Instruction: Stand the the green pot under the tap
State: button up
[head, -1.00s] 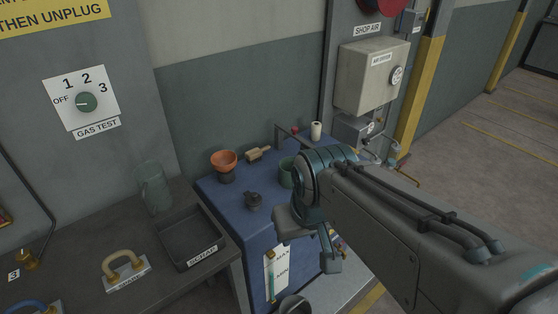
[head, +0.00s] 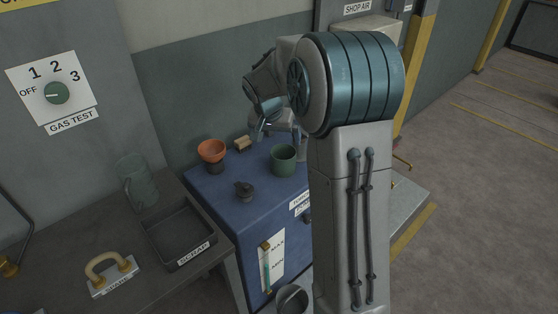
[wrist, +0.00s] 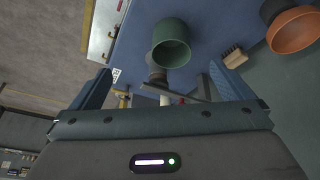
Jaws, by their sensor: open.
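The green pot (head: 284,158) stands upright on the blue cabinet top (head: 225,205), near its back right, beside my arm. In the wrist view the pot (wrist: 172,44) is beyond the fingertips, its open mouth showing. My gripper (head: 262,130) is above and behind the pot in the head view. In the wrist view the gripper (wrist: 160,70) has its fingers wide apart with nothing held. A dark bar (wrist: 185,97), perhaps the tap's spout, lies between the fingers beside the pot. In the head view the tap is mostly hidden by my arm.
An orange bowl (head: 211,149) on a dark base and a wooden brush (head: 243,144) are left of the pot.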

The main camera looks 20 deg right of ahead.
jog(key=w+d+f+m, duration=0.2)
jog(key=w+d+f, duration=0.1)
jog(key=w+f, duration=0.5)
jog(key=p, duration=0.1)
send_near(284, 158)
jog(key=s, duration=0.3)
jog(key=shift+a+f, duration=0.25)
jog(key=shift+a, duration=0.1)
jog(key=shift+w+p+x, duration=0.2)
jog(key=shift+p+x, duration=1)
jog(key=shift+x, duration=2)
jog(key=shift+d+r, duration=0.1)
jog(key=c, duration=1.1)
jog(key=shift+o, duration=0.2)
jog(key=shift+r, duration=0.1)
